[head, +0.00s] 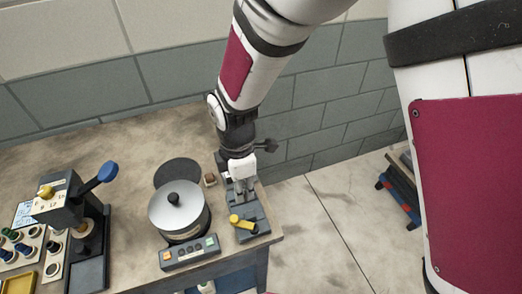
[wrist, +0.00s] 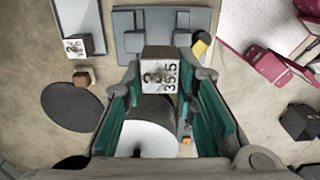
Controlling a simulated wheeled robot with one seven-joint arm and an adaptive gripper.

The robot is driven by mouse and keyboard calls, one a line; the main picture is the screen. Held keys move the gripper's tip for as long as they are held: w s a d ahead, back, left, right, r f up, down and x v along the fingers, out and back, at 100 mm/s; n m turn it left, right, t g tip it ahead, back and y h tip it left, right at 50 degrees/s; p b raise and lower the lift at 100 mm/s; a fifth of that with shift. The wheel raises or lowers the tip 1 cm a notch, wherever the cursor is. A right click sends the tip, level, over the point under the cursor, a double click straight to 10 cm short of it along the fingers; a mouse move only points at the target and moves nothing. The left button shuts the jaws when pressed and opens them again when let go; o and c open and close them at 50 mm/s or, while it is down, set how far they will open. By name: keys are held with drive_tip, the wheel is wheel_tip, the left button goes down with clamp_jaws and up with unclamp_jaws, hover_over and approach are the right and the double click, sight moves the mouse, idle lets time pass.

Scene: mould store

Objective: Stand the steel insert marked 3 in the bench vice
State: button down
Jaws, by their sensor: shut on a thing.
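My gripper (wrist: 160,85) is shut on a steel insert (wrist: 159,72), a small block held between the teal finger pads. Its top face carries a single figure, hard to read for certain, and "35.5". In the head view my gripper (head: 244,188) is over the bench vice (head: 252,222), a grey vice with a yellow handle at the bench's right end. In the wrist view the vice (wrist: 128,20) lies behind the insert, partly hidden by it. I cannot tell whether the insert touches the jaws. Another marked steel block (wrist: 76,46) stands left of the vice.
A silver-lidded round machine (head: 179,210) with a button box (head: 189,252) stands left of the vice. A dark disc (head: 177,172) and a small brown block (head: 210,180) lie behind it. A blue-handled press (head: 85,200) stands further left. The bench ends just right of the vice.

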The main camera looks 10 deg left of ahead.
drive_tip(key=shift+w+f+b, duration=0.15)
drive_tip(key=shift+f+b, duration=0.4)
drive_tip(key=shift+f, duration=1.25)
drive_tip(key=shift+f+b, duration=0.3)
drive_tip(key=shift+f, duration=0.35)
drive_tip(key=shift+f+b, duration=0.55)
drive_tip(key=shift+f, duration=0.2)
idle(3.5)
drive_tip(key=shift+r, duration=0.3)
idle(0.7)
drive_tip(key=c, duration=1.2)
unclamp_jaws()
